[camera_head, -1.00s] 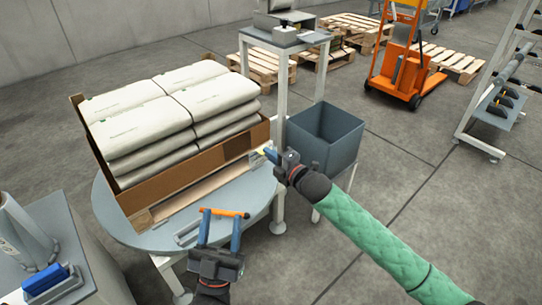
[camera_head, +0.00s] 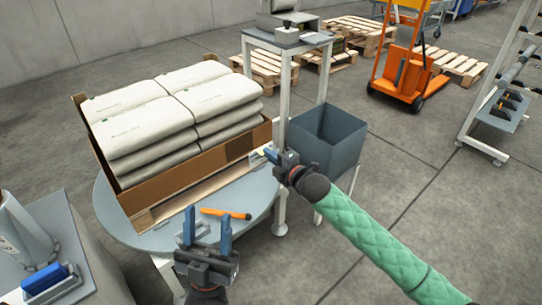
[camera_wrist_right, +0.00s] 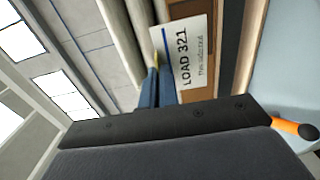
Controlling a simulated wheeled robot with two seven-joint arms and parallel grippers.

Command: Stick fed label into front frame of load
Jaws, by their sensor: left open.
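The white label (camera_wrist_right: 180,52), printed "LOAD 321", is at the tips of my right gripper (camera_wrist_right: 156,78) in the right wrist view. The blue fingers look closed on its edge, with a bit of yellow at the tips. In the head view my right gripper (camera_head: 268,154) is at the right front corner of the load (camera_head: 165,110), white bags in a cardboard tray (camera_head: 190,175). The label lies close in front of the cardboard; whether it touches is unclear. My left gripper (camera_head: 206,228) is open and empty over the table's front.
An orange tool (camera_head: 225,213) lies on the round grey table (camera_head: 120,222), just beyond my left fingers. A grey bin (camera_head: 330,140) stands right of the table, behind my right arm. A grey cabinet (camera_head: 85,255) is at the left.

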